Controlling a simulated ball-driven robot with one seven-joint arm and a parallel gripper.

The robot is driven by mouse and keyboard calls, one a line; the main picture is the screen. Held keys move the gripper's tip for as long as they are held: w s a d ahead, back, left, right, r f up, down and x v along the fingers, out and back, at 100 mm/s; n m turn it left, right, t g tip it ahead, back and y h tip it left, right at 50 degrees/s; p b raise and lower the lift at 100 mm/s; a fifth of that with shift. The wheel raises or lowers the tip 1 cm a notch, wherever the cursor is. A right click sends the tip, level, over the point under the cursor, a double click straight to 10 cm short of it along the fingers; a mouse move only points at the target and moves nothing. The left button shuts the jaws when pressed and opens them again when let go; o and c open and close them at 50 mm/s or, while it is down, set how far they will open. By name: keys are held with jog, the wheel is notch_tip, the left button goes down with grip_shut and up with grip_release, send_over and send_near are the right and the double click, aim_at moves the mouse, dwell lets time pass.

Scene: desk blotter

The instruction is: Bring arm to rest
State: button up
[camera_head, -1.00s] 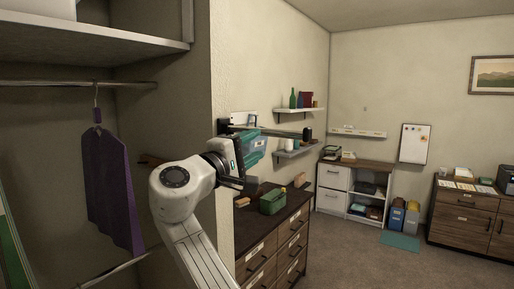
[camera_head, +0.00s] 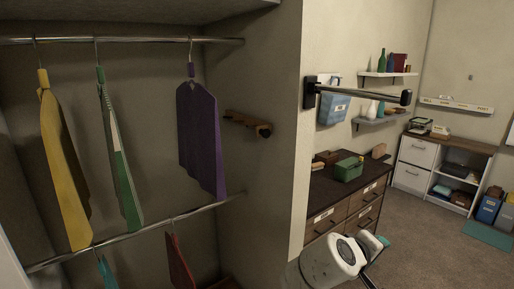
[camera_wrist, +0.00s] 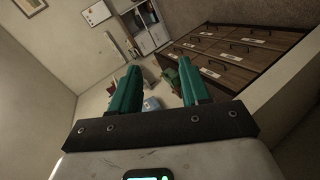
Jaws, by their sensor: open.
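My gripper (camera_wrist: 162,76) shows in the wrist view with its two teal fingers apart and nothing between them. In the head view my white arm is low at the bottom, right of centre, in front of the dark dresser. Only a small part of my gripper (camera_head: 380,243) shows there, partly hidden behind the arm.
A dark dresser (camera_head: 325,193) with a green box (camera_head: 348,169) on top stands beside the closet wall. A rod (camera_head: 360,93) juts from that wall above it. Purple (camera_head: 200,130), green (camera_head: 118,150) and yellow (camera_head: 62,165) garments hang at left. Open floor (camera_head: 430,240) lies at right.

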jog(key=s+d+f+m+g+y, duration=0.3)
jog(key=s+f+g+y, duration=0.15)
jog(key=s+f, duration=1.55)
jog(key=s+a+f+m+g+y, duration=0.1)
jog(key=s+f+y, duration=0.1)
jog(key=s, duration=0.8)
jog(key=s+a+f+m+g+y, duration=0.1)
jog(key=s+f+y, duration=0.1)
jog(key=s, duration=0.8)
jog(key=shift+s+a+f+y, duration=0.25)
jog(key=shift+a+f+y, duration=0.1)
jog(key=shift+y, duration=0.4)
jog(key=shift+w+d, duration=0.1)
